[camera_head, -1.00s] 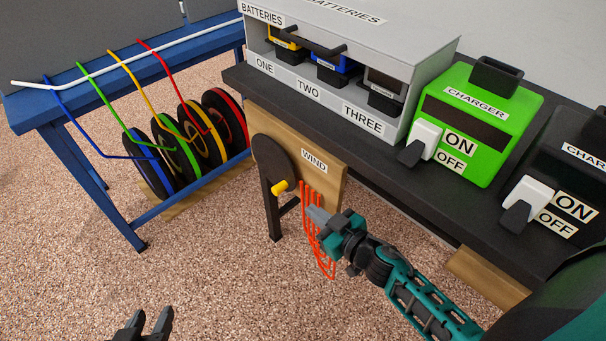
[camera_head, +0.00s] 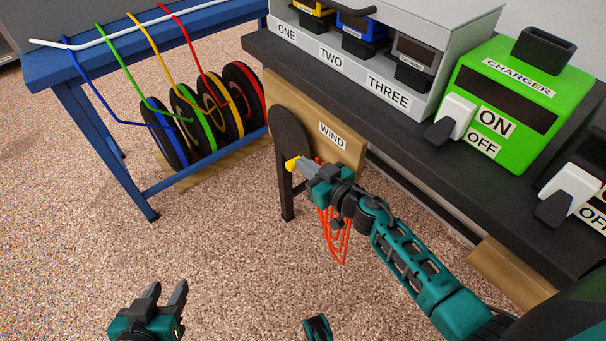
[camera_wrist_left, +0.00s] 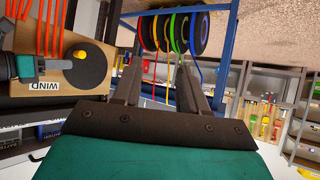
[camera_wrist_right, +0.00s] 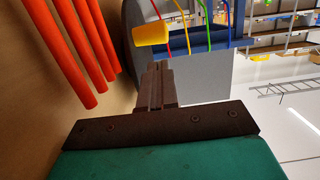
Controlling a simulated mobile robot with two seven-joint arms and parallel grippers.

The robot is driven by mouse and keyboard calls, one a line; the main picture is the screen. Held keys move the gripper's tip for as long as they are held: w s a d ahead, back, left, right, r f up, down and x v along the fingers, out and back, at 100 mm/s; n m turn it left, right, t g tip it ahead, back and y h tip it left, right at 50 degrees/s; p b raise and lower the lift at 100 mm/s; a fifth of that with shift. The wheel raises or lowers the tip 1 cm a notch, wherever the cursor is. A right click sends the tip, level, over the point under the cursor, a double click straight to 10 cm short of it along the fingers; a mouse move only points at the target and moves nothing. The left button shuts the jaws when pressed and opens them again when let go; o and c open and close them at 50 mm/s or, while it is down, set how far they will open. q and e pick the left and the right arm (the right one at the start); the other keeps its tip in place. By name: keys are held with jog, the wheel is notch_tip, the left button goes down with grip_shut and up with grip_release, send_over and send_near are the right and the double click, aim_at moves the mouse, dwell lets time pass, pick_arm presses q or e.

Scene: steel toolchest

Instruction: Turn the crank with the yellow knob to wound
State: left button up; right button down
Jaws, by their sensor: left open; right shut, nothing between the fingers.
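The crank is a dark round disc (camera_head: 289,132) on a wooden board marked WIND (camera_head: 332,136). Its yellow knob (camera_head: 292,163) sits low on the disc. In the right wrist view the yellow knob (camera_wrist_right: 151,34) is just beyond the fingertips, slightly left. My right gripper (camera_head: 303,167) is shut and empty, its tips close beside the knob; I cannot tell whether they touch. Orange cords (camera_head: 336,238) hang beside and below my right gripper. My left gripper (camera_head: 167,293) is open and empty, low over the floor. The left wrist view also shows the disc (camera_wrist_left: 86,66) and knob (camera_wrist_left: 80,54).
A green charger (camera_head: 508,100) and a grey battery box (camera_head: 420,100) stand on the dark bench above the board. A blue rack (camera_head: 150,212) with several coloured reels (camera_head: 170,138) stands at left. The floor (camera_head: 230,260) between the arms is clear.

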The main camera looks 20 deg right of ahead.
pick_arm(q)
jog(key=shift+w+d+f+b, duration=0.25)
jog(key=shift+d+f+b, duration=0.1)
jog(key=shift+f+b, duration=0.35)
pick_arm(e)
jog(key=shift+w+a+f, duration=0.2)
jog(key=shift+w+f, duration=0.45)
jog(key=shift+f, duration=0.25)
pick_arm(q)
jog(key=shift+s+a+f, duration=0.1)
jog(key=shift+f, duration=0.2)
pick_arm(e)
jog(key=shift+w+f, duration=0.1)
jog(key=shift+f, duration=0.45)
